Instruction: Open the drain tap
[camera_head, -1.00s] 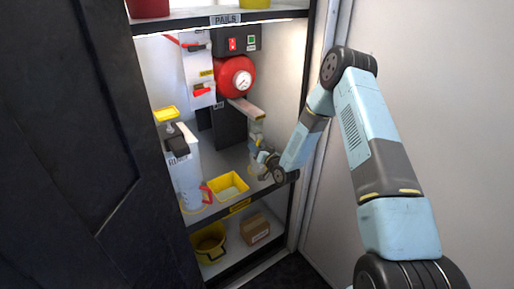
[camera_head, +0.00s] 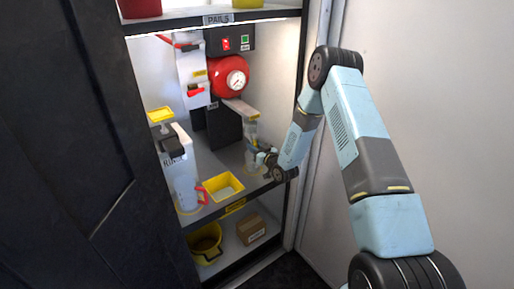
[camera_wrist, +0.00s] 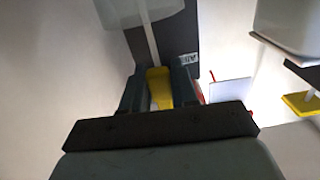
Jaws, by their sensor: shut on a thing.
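My gripper (camera_head: 263,158) is at the right of the middle shelf, beside a clear vessel (camera_head: 251,150) under a grey spout (camera_head: 241,108). In the wrist view my gripper (camera_wrist: 158,90) is shut on a narrow yellow piece (camera_wrist: 157,82); what it belongs to is not clear. A red lever (camera_head: 195,91) sits by a yellow label on the white panel (camera_head: 190,68). Another red lever (camera_head: 164,38) is higher up at the left. I cannot tell which part is the drain tap.
A red round tank with a gauge (camera_head: 229,76) hangs at the back. A yellow bucket (camera_head: 205,243) and a cardboard box (camera_head: 251,229) are below. A dark door (camera_head: 60,150) stands at the left.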

